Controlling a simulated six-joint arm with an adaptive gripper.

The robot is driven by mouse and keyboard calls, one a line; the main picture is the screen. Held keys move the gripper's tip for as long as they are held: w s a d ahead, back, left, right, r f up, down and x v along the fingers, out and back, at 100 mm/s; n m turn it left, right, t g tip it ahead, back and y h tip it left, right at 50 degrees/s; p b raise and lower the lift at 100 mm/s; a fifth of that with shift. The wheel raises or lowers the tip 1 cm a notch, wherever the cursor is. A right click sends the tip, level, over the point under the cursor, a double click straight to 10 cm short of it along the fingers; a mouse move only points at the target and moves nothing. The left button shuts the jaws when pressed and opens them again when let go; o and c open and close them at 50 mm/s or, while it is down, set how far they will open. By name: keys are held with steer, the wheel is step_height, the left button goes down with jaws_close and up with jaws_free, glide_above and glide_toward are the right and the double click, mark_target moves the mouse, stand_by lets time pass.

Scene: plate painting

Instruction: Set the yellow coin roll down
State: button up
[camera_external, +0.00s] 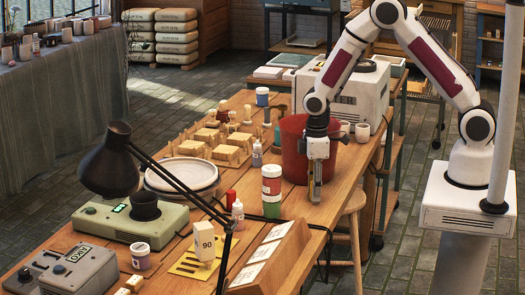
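My gripper (315,198) points straight down at the right part of the wooden table (345,178), in front of the red bin (294,140). Its fingertips are low, close to the tabletop. They look close together, but the view is too small to show whether anything is between them. I cannot make out a yellow coin roll for certain. A flat yellow plate with slots (188,265) lies on the near part of the table.
Stacked jars (271,180) stand just left of my gripper. A rack of white cards (262,255) lies along the front edge. A turntable (182,174), a black lamp (110,160) and a green scale (110,224) are further left. Some bare wood shows right of the gripper.

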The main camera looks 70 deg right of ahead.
steer(key=shift+r, duration=0.1)
stand_by(0.3)
step_height(320, 180, up, 11)
steer(key=shift+r, duration=0.55)
stand_by(0.3)
stand_by(0.5)
steer(key=s+d+r+m+t, duration=0.25)
steer(key=s+r, duration=0.75)
steer(key=r, duration=0.5)
steer(key=s+r+m+t, duration=0.3)
steer(key=s+r, duration=0.1)
steer(key=s, duration=1)
steer(key=shift+s+d, duration=0.15)
steer(key=shift+d, duration=0.15)
